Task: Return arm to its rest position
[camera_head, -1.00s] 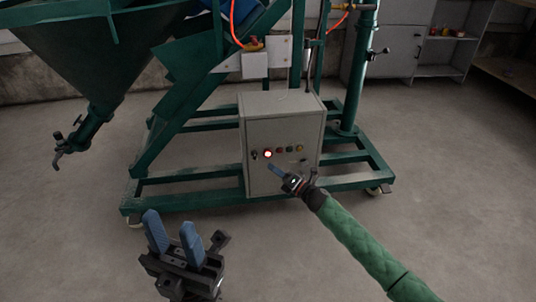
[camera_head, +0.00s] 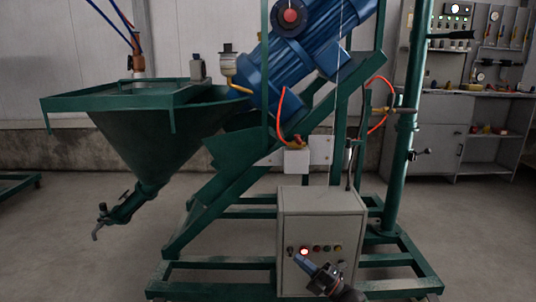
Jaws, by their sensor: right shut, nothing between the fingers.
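My right gripper (camera_head: 302,261) shows at the bottom of the head view, in front of the grey control box (camera_head: 320,216). Its blue fingers are together with nothing between them. The fingertips lie just below the lit red button (camera_head: 304,251) in the picture; I cannot tell whether they touch the box. A row of small buttons and knobs runs to the right of the lit one. My left gripper is out of the frame.
A green hopper (camera_head: 150,145) with an outlet valve (camera_head: 118,212) hangs at left. A blue motor (camera_head: 292,75) is above. A grey cabinet (camera_head: 436,148) stands at back right. Floor at lower left is clear.

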